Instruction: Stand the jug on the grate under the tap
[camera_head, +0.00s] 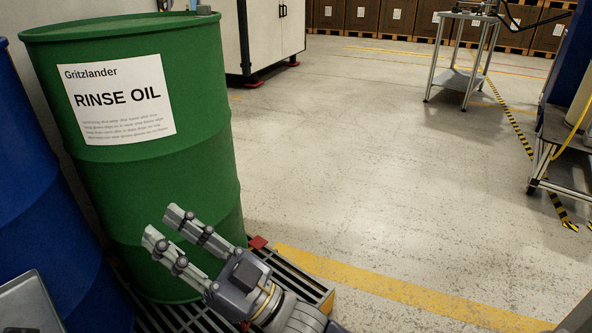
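No jug shows in this view, and I cannot make out a tap. A dark slatted grate (300,284) lies at floor level around the foot of a green drum, partly hidden by my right arm. My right gripper (162,226) is in front of the lower part of the drum, above the grate. Its two fingers are apart with nothing between them. I cannot tell whether they touch the drum. My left gripper is out of view.
The green drum (160,200) labelled "RINSE OIL" stands at left, beside a blue drum (45,210). A grey metal tray (28,308) edges in at lower left. The floor to the right is clear up to a metal side table (458,78).

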